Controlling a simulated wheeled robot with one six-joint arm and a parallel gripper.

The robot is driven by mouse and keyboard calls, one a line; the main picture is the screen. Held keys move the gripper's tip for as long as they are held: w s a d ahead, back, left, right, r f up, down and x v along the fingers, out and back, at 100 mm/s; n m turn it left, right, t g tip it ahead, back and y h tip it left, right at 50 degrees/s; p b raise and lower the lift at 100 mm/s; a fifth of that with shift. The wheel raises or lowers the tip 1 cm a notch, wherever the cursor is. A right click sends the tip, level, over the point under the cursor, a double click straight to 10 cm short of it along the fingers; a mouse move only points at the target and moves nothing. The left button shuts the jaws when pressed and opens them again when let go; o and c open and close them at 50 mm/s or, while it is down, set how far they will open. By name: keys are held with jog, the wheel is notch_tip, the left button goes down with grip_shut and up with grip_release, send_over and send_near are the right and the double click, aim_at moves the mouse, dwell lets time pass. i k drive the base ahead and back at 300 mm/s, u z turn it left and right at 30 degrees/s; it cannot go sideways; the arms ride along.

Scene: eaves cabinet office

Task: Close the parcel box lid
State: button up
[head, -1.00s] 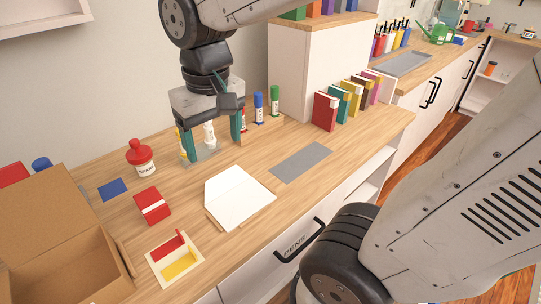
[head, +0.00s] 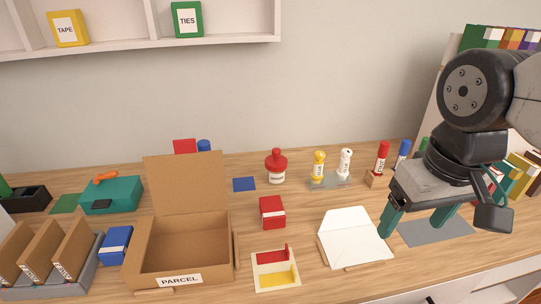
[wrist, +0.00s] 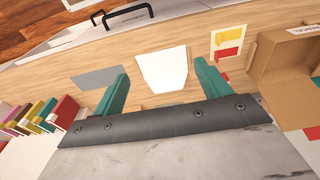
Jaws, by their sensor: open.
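The cardboard parcel box (head: 143,250) stands on the wooden counter, left of centre in the head view, with a PARCEL label on its front. Its lid (head: 184,183) stands raised at the back, and the box looks empty inside. Part of the box shows at the right edge of the wrist view (wrist: 270,75). My gripper (head: 414,225) is open and empty, pointing down over the right part of the counter, well to the right of the box. Its teal fingers show apart in the wrist view (wrist: 163,82).
Bottles and pens line the back. A shelf (head: 235,30) hangs above.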

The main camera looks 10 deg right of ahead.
aim_at(188, 180)
jog(key=k, duration=1)
jog(key=u, duration=2.15)
jog(key=i, duration=1.2)
jog(key=z, duration=2.1)
jog(key=i, duration=0.5)
jog(key=z, duration=0.05)
